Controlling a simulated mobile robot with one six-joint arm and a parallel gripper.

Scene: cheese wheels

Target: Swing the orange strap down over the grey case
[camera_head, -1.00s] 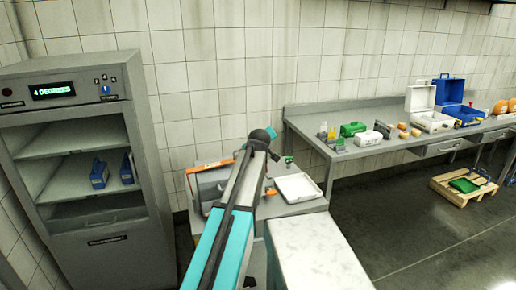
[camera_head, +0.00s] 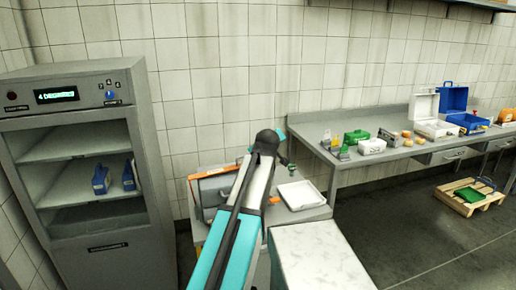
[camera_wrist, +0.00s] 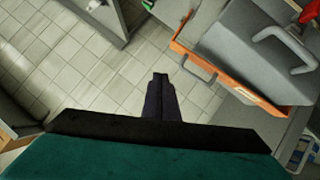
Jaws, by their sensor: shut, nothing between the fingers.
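The grey case (camera_head: 218,188) stands on a low table left of my arm in the head view. It fills the upper right of the wrist view (camera_wrist: 240,35). The orange strap (camera_head: 210,171) shows along the case's upper edge. In the wrist view the strap (camera_wrist: 228,78) runs diagonally along the case's near side, with a grey handle (camera_wrist: 200,72) by it. My gripper (camera_wrist: 161,78) is shut and empty, to the left of the strap and apart from it in the picture. My arm hides part of the case in the head view.
A white tray (camera_head: 301,195) lies right of my arm on the low table. A pale-topped block (camera_head: 318,256) stands in front. A grey cabinet (camera_head: 75,160) is at left, and a long workbench (camera_head: 345,150) with boxes is at right.

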